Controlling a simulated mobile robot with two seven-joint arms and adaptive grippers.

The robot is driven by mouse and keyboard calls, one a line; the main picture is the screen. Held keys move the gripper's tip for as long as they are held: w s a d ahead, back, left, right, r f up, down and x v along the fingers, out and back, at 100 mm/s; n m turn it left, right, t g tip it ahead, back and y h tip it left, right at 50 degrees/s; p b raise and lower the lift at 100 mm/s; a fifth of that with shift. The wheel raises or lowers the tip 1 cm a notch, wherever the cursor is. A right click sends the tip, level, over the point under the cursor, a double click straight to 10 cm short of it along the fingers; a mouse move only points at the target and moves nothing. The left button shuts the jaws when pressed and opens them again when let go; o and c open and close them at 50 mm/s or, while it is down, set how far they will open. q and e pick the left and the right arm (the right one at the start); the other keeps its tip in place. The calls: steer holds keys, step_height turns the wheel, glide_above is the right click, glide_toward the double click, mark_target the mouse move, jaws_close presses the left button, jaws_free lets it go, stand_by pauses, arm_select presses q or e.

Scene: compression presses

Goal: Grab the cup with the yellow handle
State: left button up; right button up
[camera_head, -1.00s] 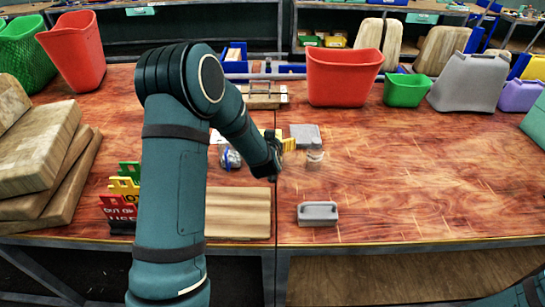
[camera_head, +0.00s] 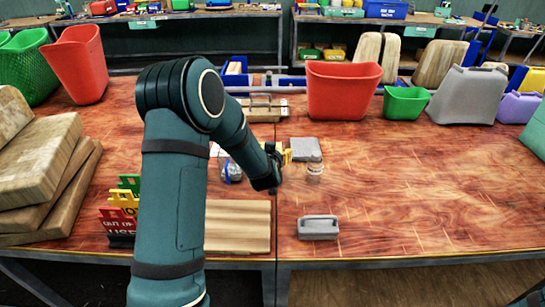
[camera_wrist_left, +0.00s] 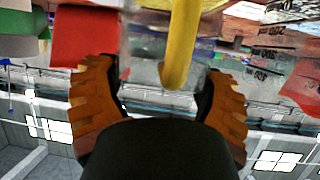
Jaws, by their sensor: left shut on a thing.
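The clear cup (camera_head: 314,171) stands on the red-brown wooden table, just right of my left gripper (camera_head: 284,158). In the left wrist view, its yellow handle (camera_wrist_left: 180,45) curves down between the orange fingers of the left gripper (camera_wrist_left: 165,95). Dark measuring marks show on clear material at the right of that view. The left gripper is shut on the cup; whether the fingers press on the handle or the body is unclear. My left forearm and hand hide part of the table. My right gripper is out of view.
A grey handled block (camera_head: 318,227) lies in front of the cup, and a grey slab (camera_head: 306,149) lies behind. A red bin (camera_head: 343,88) and a green bin (camera_head: 406,103) stand further back. Wooden boards (camera_head: 237,226) lie near the front edge. The table's right side is mostly clear.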

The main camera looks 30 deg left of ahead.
arm_select(q)
step_height(320, 180, up, 10)
steer(key=p, duration=0.2)
steer(key=shift+f+p, duration=0.15)
steer(key=shift+p, duration=0.2)
stand_by(0.3)
